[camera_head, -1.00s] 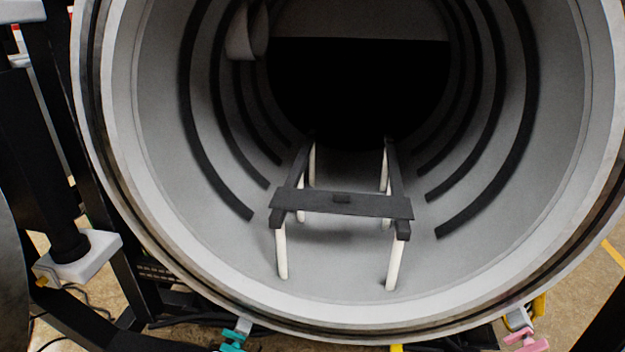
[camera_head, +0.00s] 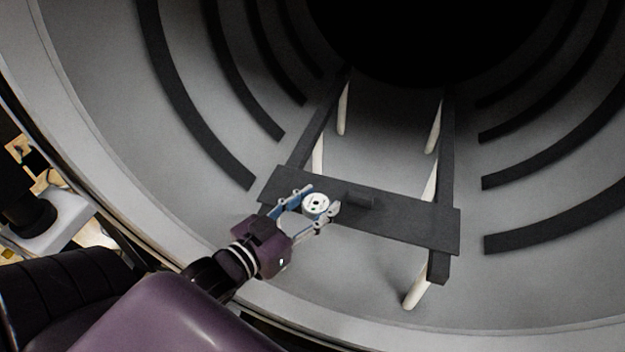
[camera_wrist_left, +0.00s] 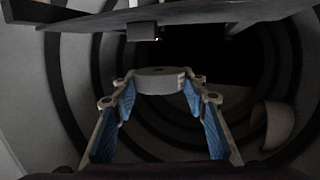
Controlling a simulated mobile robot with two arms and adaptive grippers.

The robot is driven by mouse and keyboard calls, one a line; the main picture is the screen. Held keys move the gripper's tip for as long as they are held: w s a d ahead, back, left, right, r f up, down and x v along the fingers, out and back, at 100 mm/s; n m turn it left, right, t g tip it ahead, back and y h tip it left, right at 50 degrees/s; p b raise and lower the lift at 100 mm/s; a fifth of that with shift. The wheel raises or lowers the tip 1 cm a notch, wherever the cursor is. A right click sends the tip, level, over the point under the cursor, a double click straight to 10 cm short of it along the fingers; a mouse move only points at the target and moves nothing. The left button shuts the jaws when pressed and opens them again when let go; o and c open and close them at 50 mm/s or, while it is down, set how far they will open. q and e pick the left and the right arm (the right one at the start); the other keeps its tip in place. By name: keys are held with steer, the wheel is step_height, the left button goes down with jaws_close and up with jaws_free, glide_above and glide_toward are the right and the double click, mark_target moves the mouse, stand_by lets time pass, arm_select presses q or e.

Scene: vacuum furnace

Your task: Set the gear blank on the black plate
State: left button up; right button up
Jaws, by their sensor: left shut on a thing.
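The gear blank (camera_head: 315,205) is a small light grey disc with a dark hole in its middle. My left gripper (camera_head: 319,200) is shut on it, one finger on each side. The wrist view also shows the blank (camera_wrist_left: 160,80) between the blue-padded fingers. The black plate (camera_head: 415,222) lies across two dark rails inside the furnace. The blank appears over the plate's left part, left of a small dark block (camera_head: 361,197) on it. In the wrist view, which looks upside down, a gap separates the blank from the plate (camera_wrist_left: 215,12).
The rails (camera_head: 447,150) stand on white posts (camera_head: 417,288) within the round grey chamber. Dark curved bars (camera_head: 535,238) line the walls. The chamber's front rim (camera_head: 62,175) curves around my left arm. The plate's right part is clear.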

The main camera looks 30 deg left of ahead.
arm_select(q)
steer(key=w+a+r+p, duration=0.1)
steer(key=w+a+r, duration=0.3)
steer(key=r, duration=0.2)
steer(key=w+a+r+p, duration=0.1)
steer(key=w+a+r, duration=0.3)
steer(key=r, duration=0.3)
steer(key=shift+m, duration=0.3)
steer(key=f, duration=1)
steer(key=f+p, duration=0.1)
steer(key=f, duration=0.4)
steer(key=shift+w+d+f, duration=0.2)
steer(key=shift+w+f, duration=0.1)
step_height(320, 180, down, 4)
steer(key=shift+f, duration=0.1)
arm_select(e)
steer(key=r, duration=0.2)
steer(key=s+r, duration=0.1)
steer(key=r, duration=0.1)
steer(key=shift+s+d, duration=0.15)
steer(key=shift+s, duration=0.05)
arm_select(q)
steer(key=shift+f, duration=0.15)
steer(key=o, duration=1.5)
steer(key=shift+s, duration=0.1)
